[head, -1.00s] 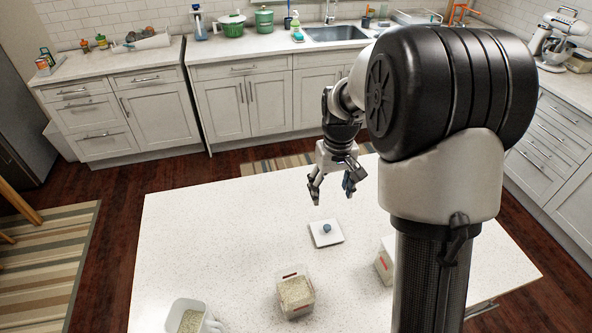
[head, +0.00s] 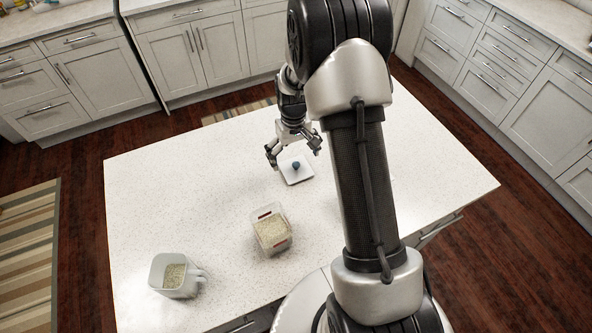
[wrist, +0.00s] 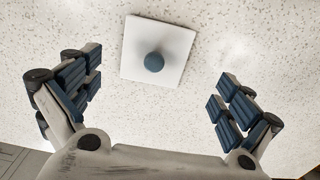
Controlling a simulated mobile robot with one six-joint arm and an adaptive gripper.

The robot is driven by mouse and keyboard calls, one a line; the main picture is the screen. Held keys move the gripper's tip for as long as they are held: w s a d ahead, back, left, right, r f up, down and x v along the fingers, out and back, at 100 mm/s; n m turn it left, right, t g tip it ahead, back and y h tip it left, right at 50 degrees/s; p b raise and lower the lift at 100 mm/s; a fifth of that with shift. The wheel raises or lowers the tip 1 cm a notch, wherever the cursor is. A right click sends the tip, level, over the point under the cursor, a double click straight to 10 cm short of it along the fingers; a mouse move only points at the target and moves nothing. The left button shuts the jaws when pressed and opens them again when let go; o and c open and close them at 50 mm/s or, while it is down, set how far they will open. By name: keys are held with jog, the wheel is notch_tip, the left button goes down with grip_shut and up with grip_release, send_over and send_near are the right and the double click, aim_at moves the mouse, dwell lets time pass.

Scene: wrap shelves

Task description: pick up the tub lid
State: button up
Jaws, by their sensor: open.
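The tub lid (head: 296,175) is a flat white square with a round dark blue knob on top. It lies flat on the speckled white counter in the head view. In the wrist view the tub lid (wrist: 158,52) shows whole, ahead of the fingers and between their lines. My gripper (head: 294,150) is open and empty above the counter, close to the lid's far side. In the wrist view both fingers of my gripper (wrist: 157,95) are spread wide, apart from the lid.
A clear tub (head: 271,231) of pale grains stands on the counter (head: 190,195) nearer to me. A white jug (head: 175,276) with grains stands at the front left. The counter around the lid is clear. Cabinets (head: 195,50) line the back.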

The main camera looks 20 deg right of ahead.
aim_at(296, 164)
jog(key=f, duration=0.3)
jog(key=f+b, duration=0.1)
jog(key=f, duration=0.1)
jog(key=shift+d+f, duration=0.15)
jog(key=shift+d, duration=0.25)
jog(key=c, duration=1)
